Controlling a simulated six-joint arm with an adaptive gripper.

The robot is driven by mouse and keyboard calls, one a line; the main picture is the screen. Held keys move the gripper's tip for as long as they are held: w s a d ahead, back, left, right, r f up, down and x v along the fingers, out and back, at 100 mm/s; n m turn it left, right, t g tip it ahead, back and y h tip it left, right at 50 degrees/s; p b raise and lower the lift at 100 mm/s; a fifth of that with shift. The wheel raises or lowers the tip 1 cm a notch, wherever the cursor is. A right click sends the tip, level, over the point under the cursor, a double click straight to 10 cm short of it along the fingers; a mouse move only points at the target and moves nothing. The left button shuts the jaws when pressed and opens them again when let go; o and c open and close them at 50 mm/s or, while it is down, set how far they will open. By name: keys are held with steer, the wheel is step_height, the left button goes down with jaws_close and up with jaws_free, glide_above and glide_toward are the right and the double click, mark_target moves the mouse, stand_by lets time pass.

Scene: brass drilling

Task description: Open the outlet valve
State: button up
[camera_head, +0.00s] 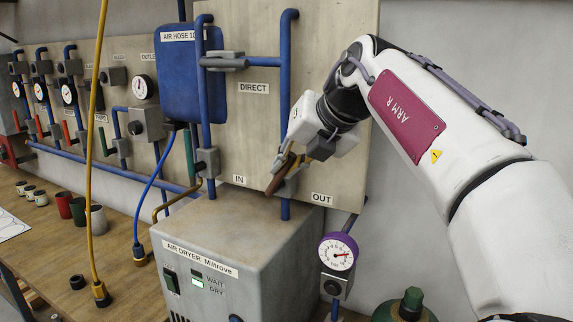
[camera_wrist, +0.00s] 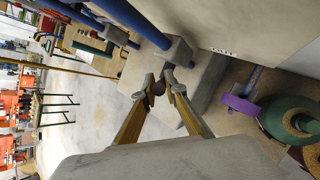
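The outlet valve (camera_head: 290,186) sits on the blue vertical pipe between the IN and OUT labels, above the air dryer. Its reddish-brown handle (camera_head: 276,181) slants, with its low end towards the lower left. My gripper (camera_head: 291,160) comes from the upper right and covers part of the handle. In the wrist view the grey valve body (camera_wrist: 177,51) is just beyond the fingertips. The handle's end (camera_wrist: 158,88) lies between the two finger pads of my gripper (camera_wrist: 160,84), which are close together on either side of it. The exact contact is small and hard to see.
The air dryer (camera_head: 240,240) stands below the valve. A purple gauge (camera_head: 338,252) hangs at its right, near a green bottle (camera_head: 408,305). A valve with a green handle (camera_head: 189,156) is on the left pipe. A yellow hose (camera_head: 92,130) hangs further left.

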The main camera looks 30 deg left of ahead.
steer(key=o, duration=0.3)
steer(key=shift+o, duration=0.2)
steer(key=shift+r, duration=0.1)
steer(key=v, duration=1.1)
steer(key=shift+s+d+r, duration=0.2)
steer(key=shift+d+r, duration=0.05)
